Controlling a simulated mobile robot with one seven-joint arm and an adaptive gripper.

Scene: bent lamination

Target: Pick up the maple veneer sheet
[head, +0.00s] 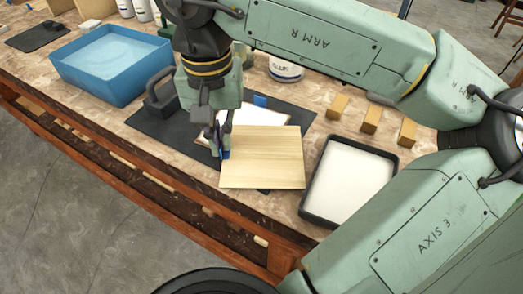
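The pale wood sheet (268,160), which looks like the maple veneer, lies flat at the middle of the bench, partly over a dark mat (292,118). A white sheet (240,115) with a brown edge shows behind it, partly covered. My gripper (222,150) points down at the left edge of the pale sheet. Its fingertips are close to that edge, with a small blue patch between or beside them. Whether the fingers are closed on the sheet is too small to tell.
A black-rimmed tray (313,210) with a white inside stands right of the sheet. Several wooden blocks (371,119) sit behind the tray.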

